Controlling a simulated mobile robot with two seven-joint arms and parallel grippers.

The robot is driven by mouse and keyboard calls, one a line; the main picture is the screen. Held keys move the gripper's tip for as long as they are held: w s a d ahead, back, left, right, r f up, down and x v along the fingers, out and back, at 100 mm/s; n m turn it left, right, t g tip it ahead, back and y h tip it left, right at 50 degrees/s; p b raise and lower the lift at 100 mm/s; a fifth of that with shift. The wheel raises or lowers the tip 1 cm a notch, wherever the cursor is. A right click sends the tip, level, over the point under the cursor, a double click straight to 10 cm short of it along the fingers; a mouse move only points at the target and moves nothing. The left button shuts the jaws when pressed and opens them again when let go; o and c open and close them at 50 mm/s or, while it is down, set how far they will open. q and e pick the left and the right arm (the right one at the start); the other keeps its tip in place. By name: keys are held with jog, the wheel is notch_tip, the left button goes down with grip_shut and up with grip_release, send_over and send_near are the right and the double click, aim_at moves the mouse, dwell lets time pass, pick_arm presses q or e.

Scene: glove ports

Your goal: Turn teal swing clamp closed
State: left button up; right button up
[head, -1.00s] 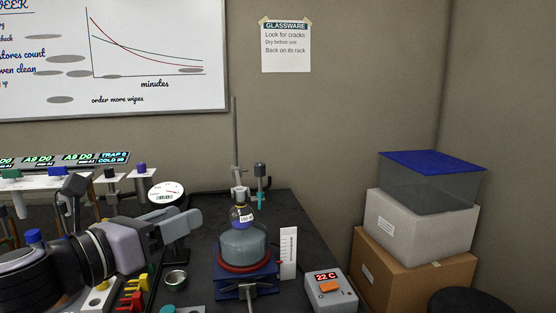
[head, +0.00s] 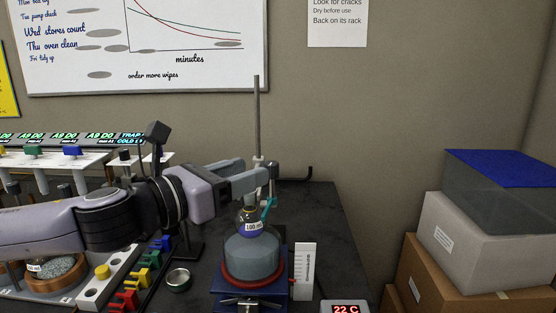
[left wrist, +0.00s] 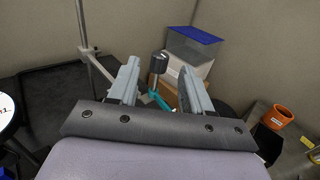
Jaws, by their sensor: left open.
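The teal swing clamp (head: 269,208) is on the thin upright rod (head: 257,115) of a stand, by the neck of a flask (head: 250,222) labelled 100. My left gripper (head: 268,172) is at the rod, at about the clamp's height, and partly hides the clamp's upper part. In the left wrist view the open, empty fingers (left wrist: 158,75) stand on either side of the teal clamp (left wrist: 158,100) and its dark cylindrical knob (left wrist: 157,64). Whether a finger touches them I cannot tell. My right gripper is in neither view.
A small metal cup (head: 179,280) is left. Boxes (head: 470,235) stand right of the bench.

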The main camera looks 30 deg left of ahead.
aim_at(271, 162)
pick_arm(q)
jog(key=shift+p+x, duration=1.1)
jog(key=shift+x, duration=2.15)
jog(key=c, duration=0.9)
